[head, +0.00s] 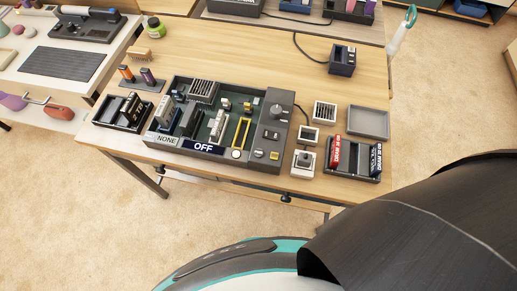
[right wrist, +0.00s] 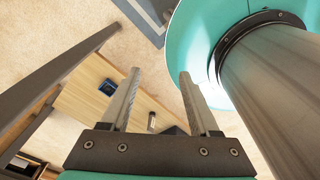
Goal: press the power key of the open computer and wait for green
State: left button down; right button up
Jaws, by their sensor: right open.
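The open computer (head: 220,122) lies on the wooden table in the head view, its inside with boards and slots showing. A blue sign on its front edge reads OFF (head: 204,147), and a paler sign left of it reads NONE (head: 167,140). Its dark right-hand panel (head: 275,128) carries a knob and several small keys, one of them yellowish; I cannot tell which is the power key. My right gripper (right wrist: 160,74) is open and empty in the right wrist view, away from the computer, which I cannot make out there. My left gripper is in no view.
A black parts tray (head: 123,112) stands left. Bare tabletop (head: 240,55) lies behind. My dark arm covers the lower right.

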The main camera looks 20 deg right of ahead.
grip_shut()
dwell(1.5)
